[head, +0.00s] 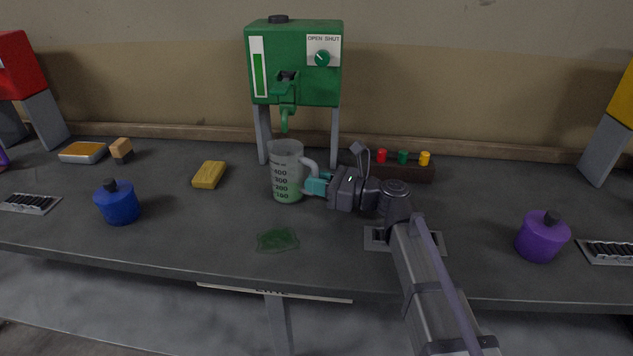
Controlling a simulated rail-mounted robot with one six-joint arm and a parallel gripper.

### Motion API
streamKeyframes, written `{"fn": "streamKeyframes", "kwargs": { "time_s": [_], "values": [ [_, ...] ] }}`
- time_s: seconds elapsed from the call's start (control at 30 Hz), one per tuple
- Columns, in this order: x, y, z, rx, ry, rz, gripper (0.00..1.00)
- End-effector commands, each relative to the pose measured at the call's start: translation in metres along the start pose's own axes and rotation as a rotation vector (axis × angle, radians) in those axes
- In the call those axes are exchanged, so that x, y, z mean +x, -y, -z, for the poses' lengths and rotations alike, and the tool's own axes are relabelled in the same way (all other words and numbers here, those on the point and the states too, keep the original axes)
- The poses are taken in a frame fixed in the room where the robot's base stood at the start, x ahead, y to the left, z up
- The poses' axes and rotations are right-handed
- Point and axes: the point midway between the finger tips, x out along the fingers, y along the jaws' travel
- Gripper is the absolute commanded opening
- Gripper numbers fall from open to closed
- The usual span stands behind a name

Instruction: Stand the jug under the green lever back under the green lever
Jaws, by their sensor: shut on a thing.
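The clear measuring jug (286,172) has dark level marks and green liquid in its lower part. It looks upright, below and slightly in front of the green lever (286,88) and spout of the green dispenser (295,55). My gripper (317,184) is at the jug's right side and is shut on its handle. The fingers partly cover the handle. I cannot tell whether the jug's base touches the table.
A green puddle (277,240) lies in front of the jug. A yellow sponge (209,175) is to its left. A dark rack (400,168) with coloured caps stands behind my gripper. A blue can (118,203) and a purple can (542,236) stand farther out.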

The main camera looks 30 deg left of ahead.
Motion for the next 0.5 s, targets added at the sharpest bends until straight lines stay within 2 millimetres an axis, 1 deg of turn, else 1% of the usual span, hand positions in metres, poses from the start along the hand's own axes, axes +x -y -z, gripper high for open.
{"fn": "streamKeyframes", "kwargs": {
  "time_s": [0.07, 0.1, 0.3, 0.37, 0.5],
  "values": [
    [0.0, 0.0, 0.0027, 0.0, 0.0, 0.0, 0.0],
    [0.0, 0.0, 0.0013, 0.0, 0.0, 0.0, 0.21],
    [0.0, 0.0, 0.0011, 0.0, 0.0, 0.0, 0.4],
    [0.0, 0.0, 0.0011, 0.0, 0.0, 0.0, 0.46],
    [0.0, 0.0, 0.0011, 0.0, 0.0, 0.0, 0.47]
  ]
}}
